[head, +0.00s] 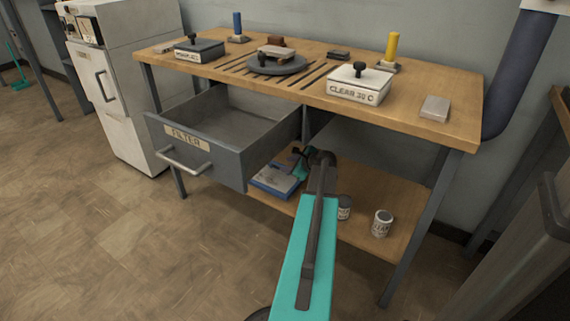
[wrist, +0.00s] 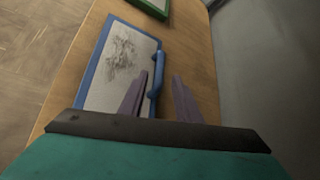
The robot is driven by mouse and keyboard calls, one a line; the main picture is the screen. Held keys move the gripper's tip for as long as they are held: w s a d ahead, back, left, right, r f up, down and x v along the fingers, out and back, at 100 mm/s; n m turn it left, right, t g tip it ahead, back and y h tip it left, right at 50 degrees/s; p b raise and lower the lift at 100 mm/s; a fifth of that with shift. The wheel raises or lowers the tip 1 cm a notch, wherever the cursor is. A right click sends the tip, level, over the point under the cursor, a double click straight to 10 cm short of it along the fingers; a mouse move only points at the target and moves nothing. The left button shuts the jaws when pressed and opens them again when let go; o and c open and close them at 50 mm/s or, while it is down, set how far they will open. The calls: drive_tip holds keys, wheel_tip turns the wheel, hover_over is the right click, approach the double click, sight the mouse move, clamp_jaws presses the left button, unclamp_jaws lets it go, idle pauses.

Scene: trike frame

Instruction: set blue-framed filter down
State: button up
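The blue-framed filter (head: 272,183) lies flat on the lower shelf of the workbench, toward its left end. In the wrist view the blue-framed filter (wrist: 108,82) has a pale panel with a dark grey smudge and a blue handle (wrist: 154,96) on its right side. My gripper (wrist: 160,76) is open, its two fingers apart with the handle between them. I see no finger clearly pressed on the handle. In the head view my arm partly hides the gripper and the shelf around the filter.
A green-framed item (wrist: 152,6) lies beyond the filter. Cans (head: 382,223) stand to the right on the lower shelf (head: 410,200). An open, empty-looking drawer (head: 195,150) labelled FILTER juts out above left. Lidded boxes (head: 357,88) and tools sit on the benchtop.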

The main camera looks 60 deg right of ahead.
drive_tip(key=p+v, duration=0.2)
drive_tip(key=v, duration=0.6)
drive_tip(key=shift+s, duration=0.1)
idle(0.5)
